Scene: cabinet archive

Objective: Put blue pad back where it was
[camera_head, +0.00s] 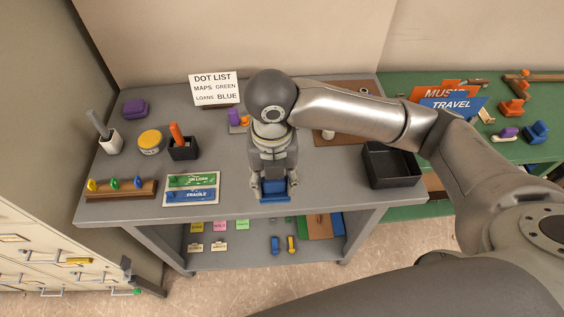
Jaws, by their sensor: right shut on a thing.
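The blue pad (274,196) is at the front edge of the grey table, near its middle. My right gripper (275,186) points down over it and is shut on it, with one finger at each side. The gripper hides part of the pad, and I cannot tell whether the pad touches the table top. My left gripper does not show.
The grey table (225,208) holds a green-and-blue label board (191,181) left of the gripper and a black tray (392,170) to the right. A purple pad (134,107), yellow-lidded jar (150,138) and dot-list sign (214,88) stand farther back. A green table (480,150) adjoins.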

